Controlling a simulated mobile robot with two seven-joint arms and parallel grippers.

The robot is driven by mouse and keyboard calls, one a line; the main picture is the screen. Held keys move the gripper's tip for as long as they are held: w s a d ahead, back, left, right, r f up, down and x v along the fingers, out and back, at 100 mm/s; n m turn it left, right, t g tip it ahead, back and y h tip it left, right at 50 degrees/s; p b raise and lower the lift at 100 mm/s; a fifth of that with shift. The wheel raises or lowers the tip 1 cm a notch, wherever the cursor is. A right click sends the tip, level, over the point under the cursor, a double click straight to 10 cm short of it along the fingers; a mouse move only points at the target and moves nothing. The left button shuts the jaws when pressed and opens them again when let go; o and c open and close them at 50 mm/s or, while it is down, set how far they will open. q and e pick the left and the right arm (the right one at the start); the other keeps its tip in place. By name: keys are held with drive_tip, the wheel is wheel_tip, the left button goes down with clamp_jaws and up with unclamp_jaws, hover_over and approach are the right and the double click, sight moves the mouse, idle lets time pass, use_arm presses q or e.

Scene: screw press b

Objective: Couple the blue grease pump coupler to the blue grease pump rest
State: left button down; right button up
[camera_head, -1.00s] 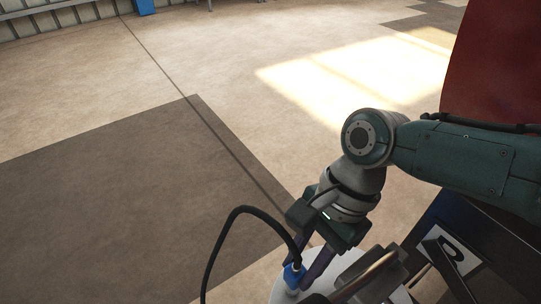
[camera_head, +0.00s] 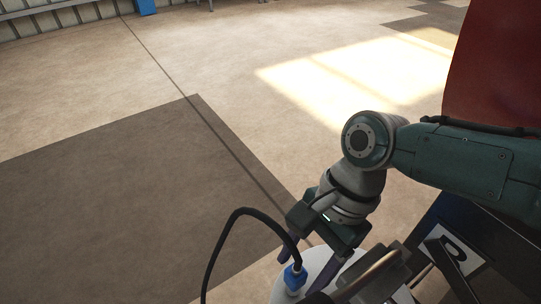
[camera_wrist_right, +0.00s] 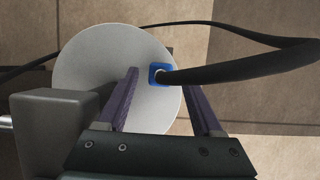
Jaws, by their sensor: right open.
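The blue grease pump coupler (camera_head: 295,276) stands near the rim of a round white top (camera_head: 318,262), with a black hose rising from it. A pale stub shows just under it in the head view; the blue rest itself I cannot make out apart from the coupler. My right gripper (camera_head: 304,273) is open, its purple fingers spread wide on either side of the coupler. My left gripper is out of view.
The black hose (camera_head: 228,233) loops left and down from the coupler. A grey block (camera_wrist_right: 52,120) with a metal rod is close beside the white top. A dark machine with a lettered plate (camera_head: 452,252) stands at the right. The floor to the left is clear.

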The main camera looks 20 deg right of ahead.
drive_tip(key=p+v, duration=0.5)
drive_tip(key=v, duration=0.5)
